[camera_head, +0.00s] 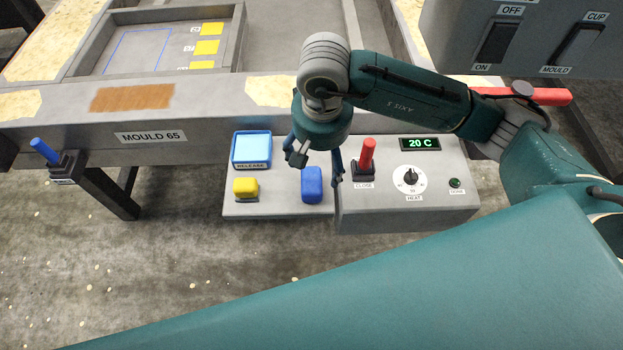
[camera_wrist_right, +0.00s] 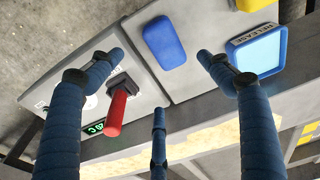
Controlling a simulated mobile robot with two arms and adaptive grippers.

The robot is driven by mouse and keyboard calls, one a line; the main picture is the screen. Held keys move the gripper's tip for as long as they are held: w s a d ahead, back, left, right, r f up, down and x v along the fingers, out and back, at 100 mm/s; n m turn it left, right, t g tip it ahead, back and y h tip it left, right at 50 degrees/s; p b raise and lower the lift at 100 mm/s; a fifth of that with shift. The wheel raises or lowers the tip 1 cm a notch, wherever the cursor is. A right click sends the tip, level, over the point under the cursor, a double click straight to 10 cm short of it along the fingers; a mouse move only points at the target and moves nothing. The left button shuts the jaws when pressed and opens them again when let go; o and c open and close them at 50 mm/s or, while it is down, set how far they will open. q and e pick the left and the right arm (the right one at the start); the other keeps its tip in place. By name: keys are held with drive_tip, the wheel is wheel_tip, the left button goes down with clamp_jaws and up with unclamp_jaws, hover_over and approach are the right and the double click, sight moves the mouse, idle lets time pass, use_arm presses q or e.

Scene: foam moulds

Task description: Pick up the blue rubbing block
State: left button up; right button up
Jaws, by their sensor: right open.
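The blue rubbing block (camera_head: 312,184) lies on the light grey shelf panel, right of a yellow block. It also shows in the right wrist view (camera_wrist_right: 164,42), beyond my fingertips and between the two outer fingers. My right gripper (camera_head: 316,160) is above the shelf just behind the block in the head view. In the right wrist view its fingers (camera_wrist_right: 160,85) are spread with nothing between them. The gripper looks apart from the block. My left gripper is not seen in either view.
A red CLOSE lever (camera_head: 367,156) stands close right of the block, on the control box (camera_head: 440,180) with a heat dial. A blue RELEASE tray (camera_head: 234,163) and the yellow block (camera_head: 245,187) are to the left. The mould table (camera_head: 215,125) is behind.

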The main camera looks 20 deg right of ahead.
sight(316, 179)
wheel_tip(316, 179, down, 3)
drive_tip(key=shift+w+f, duration=0.1)
drive_tip(key=shift+f, duration=0.05)
drive_tip(key=f, duration=0.1)
drive_tip(key=f+p, duration=0.1)
drive_tip(key=f, duration=0.3)
drive_tip(key=shift+a+p, duration=0.35)
drive_tip(key=shift+p, duration=0.05)
drive_tip(key=shift+f, duration=0.25)
drive_tip(key=shift+f+b, duration=0.2)
drive_tip(key=shift+b, duration=0.35)
drive_tip(key=c, duration=1.3)
drive_tip(key=shift+c, duration=0.2)
